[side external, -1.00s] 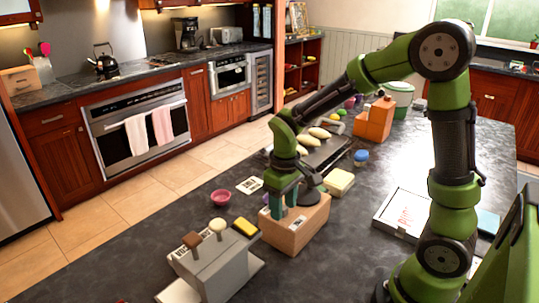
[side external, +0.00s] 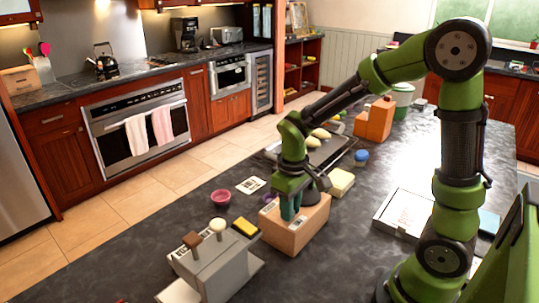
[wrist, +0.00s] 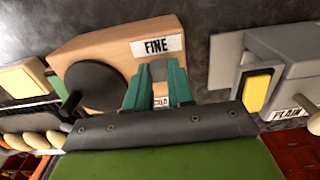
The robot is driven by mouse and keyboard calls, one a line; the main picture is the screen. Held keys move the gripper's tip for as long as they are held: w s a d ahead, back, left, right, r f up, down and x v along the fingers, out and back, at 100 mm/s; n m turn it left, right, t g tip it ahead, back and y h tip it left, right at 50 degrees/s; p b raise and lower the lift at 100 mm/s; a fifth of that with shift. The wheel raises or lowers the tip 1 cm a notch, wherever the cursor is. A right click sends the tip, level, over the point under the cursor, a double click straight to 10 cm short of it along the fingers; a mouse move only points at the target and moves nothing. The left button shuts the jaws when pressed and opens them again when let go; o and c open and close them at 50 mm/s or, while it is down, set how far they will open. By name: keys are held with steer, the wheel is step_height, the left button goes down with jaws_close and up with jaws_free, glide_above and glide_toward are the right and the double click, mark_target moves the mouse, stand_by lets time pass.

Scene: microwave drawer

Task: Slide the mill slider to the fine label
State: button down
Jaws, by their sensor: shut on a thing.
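The mill is a light wooden box (wrist: 105,48) with a dark round part (wrist: 93,86) on top; the box (side external: 291,238) also stands on the counter in the side view. A white FINE label (wrist: 157,46) lies on it just beyond my fingertips in the wrist view. A second label (wrist: 161,102), partly hidden, shows between my fingers on the other side. My gripper (wrist: 156,72) points down at the box top, its teal fingers shut on the small greyish slider (wrist: 158,71), mostly hidden between them. My gripper (side external: 290,208) also shows in the side view.
A grey device (side external: 212,262) with levers and a yellow block (side external: 245,228) stands close to the box. A pink bowl (side external: 220,197), a pale yellow block (side external: 340,182) and a tray of oval pieces (side external: 322,150) are nearby.

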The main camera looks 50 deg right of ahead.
steer(key=c, duration=1)
jaws_free()
steer(key=shift+s, duration=0.1)
steer(key=shift+o, duration=0.2)
step_height(320, 180, up, 17)
steer(key=s+a+f+m+t+y, duration=0.2)
steer(key=s+a+m+t, duration=0.1)
steer(key=s+t, duration=0.4)
steer(key=shift+s+a+f+m, duration=0.25)
steer(key=shift+s+m, duration=0.25)
steer(key=shift+s, duration=0.15)
